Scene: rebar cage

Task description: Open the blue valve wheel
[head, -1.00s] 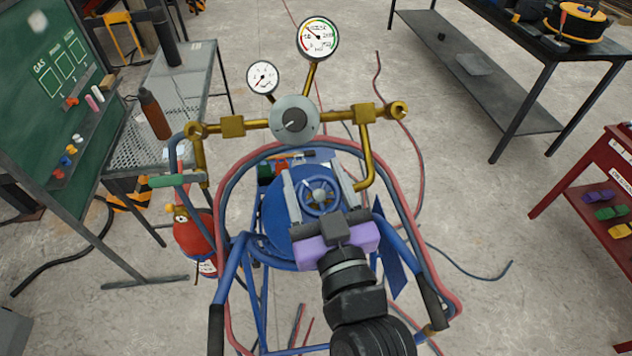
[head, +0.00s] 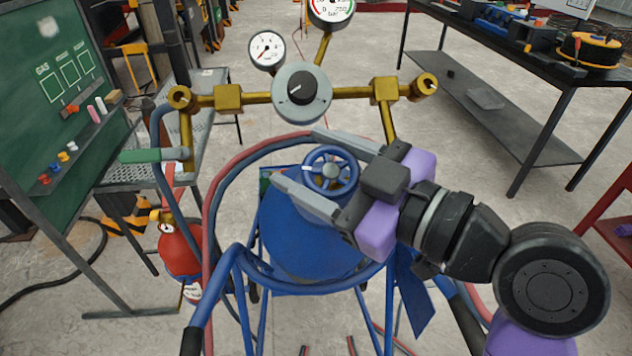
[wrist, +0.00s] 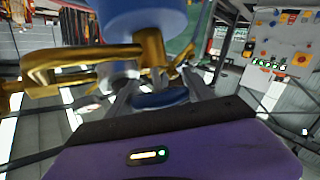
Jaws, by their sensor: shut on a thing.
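The blue valve wheel (head: 330,170) sits on top of the blue cylinder (head: 300,240), below the brass manifold. My gripper (head: 293,158) comes in from the right in the head view, with one grey finger on the far side of the wheel and the other on the near side. It is shut on the wheel. In the wrist view the blue wheel (wrist: 160,99) shows as a dark blue rim between the two fingers, partly hidden by the purple gripper body.
The brass manifold (head: 257,98) with a grey regulator (head: 302,92) and gauges stands just behind the wheel. Red and blue hoses (head: 208,215) loop around the cylinder frame. A red extinguisher (head: 180,248) and a green chalkboard (head: 65,90) stand at the left.

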